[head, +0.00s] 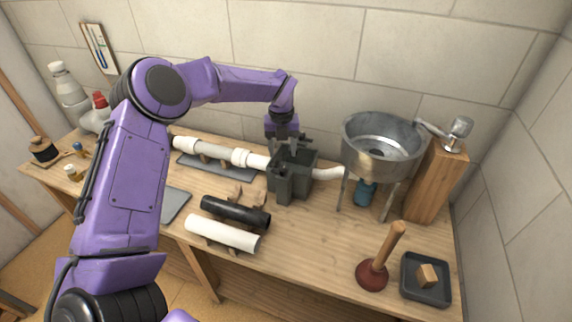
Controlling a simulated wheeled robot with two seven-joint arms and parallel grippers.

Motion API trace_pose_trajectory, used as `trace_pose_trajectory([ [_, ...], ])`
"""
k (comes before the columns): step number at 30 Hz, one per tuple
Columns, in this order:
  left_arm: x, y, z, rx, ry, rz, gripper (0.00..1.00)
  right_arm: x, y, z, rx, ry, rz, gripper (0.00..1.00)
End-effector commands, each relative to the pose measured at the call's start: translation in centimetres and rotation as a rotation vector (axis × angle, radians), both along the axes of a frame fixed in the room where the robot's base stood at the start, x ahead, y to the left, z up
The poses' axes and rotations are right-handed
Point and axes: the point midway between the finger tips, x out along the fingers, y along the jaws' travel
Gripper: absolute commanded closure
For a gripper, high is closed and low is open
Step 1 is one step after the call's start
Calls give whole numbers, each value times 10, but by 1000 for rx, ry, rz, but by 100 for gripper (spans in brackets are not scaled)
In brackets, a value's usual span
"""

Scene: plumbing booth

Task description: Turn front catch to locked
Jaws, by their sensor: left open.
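My left gripper (284,141), on the purple arm coming in from the left, points down at the back of a dark grey box-like fixture (288,188). It is open; its fingertips are partly hidden by the fixture, and I cannot tell whether they touch it. A white pipe (215,152) runs into the fixture from the left, and a white bent piece (328,174) leaves it on the right. I cannot make out the front catch or its position for certain. My right gripper is not in view.
A metal basin (380,147) on legs and a wooden post with a tap (435,182) stand right of the fixture. A black pipe (236,211) and a white pipe (222,233) lie in front. A plunger (373,273) and a dark tray (413,291) are at the front right.

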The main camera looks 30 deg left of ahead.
Motion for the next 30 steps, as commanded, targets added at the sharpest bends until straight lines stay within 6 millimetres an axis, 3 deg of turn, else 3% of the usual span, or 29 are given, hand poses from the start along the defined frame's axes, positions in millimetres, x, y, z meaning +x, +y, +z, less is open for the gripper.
trace_pose_trajectory([
  [1,0,-1,-9,2,6,-1,43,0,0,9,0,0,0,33],
  [9,1,-1,-62,4,3,-2,43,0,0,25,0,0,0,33],
  [13,1,-2,-72,4,1,-3,43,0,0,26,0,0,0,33],
  [20,1,-2,-74,4,1,-4,43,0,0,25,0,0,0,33],
  [25,1,-2,-74,4,1,-4,95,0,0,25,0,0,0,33],
  [26,1,-2,-74,4,1,-4,99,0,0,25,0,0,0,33],
  [30,1,-1,-74,4,1,-5,99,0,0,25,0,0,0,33],
])
